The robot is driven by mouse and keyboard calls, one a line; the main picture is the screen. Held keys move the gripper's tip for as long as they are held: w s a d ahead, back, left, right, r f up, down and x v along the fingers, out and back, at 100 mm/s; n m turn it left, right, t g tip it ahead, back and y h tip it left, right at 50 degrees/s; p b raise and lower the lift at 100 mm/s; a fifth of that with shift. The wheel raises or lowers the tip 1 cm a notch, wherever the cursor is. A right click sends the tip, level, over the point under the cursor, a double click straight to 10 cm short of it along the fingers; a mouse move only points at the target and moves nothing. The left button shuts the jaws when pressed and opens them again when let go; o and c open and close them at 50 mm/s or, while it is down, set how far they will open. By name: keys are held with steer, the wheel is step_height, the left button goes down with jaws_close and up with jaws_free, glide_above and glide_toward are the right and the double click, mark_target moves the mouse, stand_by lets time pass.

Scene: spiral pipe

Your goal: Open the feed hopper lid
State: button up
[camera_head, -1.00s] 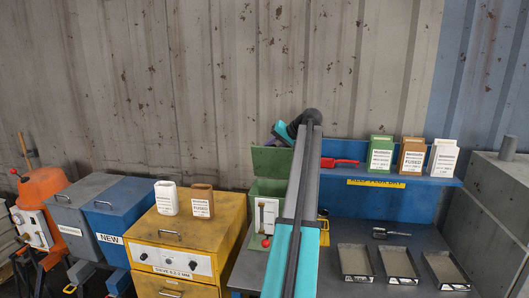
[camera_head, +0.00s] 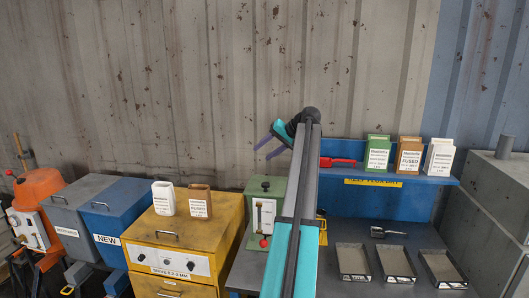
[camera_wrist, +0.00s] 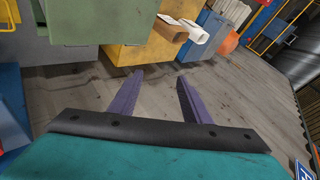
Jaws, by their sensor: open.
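The green feed hopper (camera_head: 268,214) stands on the bench left of my arm, with a white panel and a red-knobbed lever on its front. Its lid (camera_head: 264,185) lies down flat over the box, with a small dark knob on top. My arm hides the hopper's right side. My gripper (camera_head: 262,153) is open and empty, above and apart from the lid, in front of the wall. In the wrist view the purple fingers of my gripper (camera_wrist: 160,75) are spread with nothing between them. Part of the green hopper (camera_wrist: 95,20) shows at upper left there.
A yellow sieve cabinet (camera_head: 185,235) with a white and a brown container on top stands left of the hopper. A blue bin (camera_head: 112,215) stands farther left. A blue shelf (camera_head: 375,172) with several containers and a red scoop (camera_head: 338,162) is right of my arm, above open trays.

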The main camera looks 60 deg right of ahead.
steer(key=p+v, duration=0.2)
steer(key=v, duration=1.1)
steer(key=shift+p, duration=0.35)
